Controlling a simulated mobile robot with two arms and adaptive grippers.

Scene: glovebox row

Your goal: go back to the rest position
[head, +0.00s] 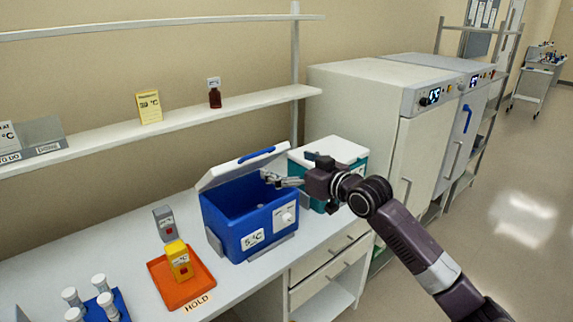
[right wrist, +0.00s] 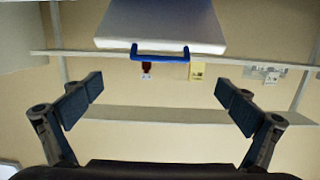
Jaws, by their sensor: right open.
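My right gripper (head: 271,180) is over the right part of the open blue cooler box (head: 232,236), near its raised white lid (head: 222,172). In the right wrist view its two fingers stand wide apart with nothing between them (right wrist: 160,102). The lid (right wrist: 160,22) with its blue handle (right wrist: 158,50) shows ahead of and above the fingers there, and I see a gap between them. The inside of the box looks empty where I can see it. My left gripper is in neither view.
A teal cooler box (head: 345,152) stands just behind my right gripper. An orange tray (head: 205,288) holds a yellow block (head: 180,262), with a grey block (head: 165,224) behind. A blue rack (head: 122,312) with white-capped tubes is at front left. A shelf (head: 225,108) runs above; white cabinets (head: 350,85) stand right.

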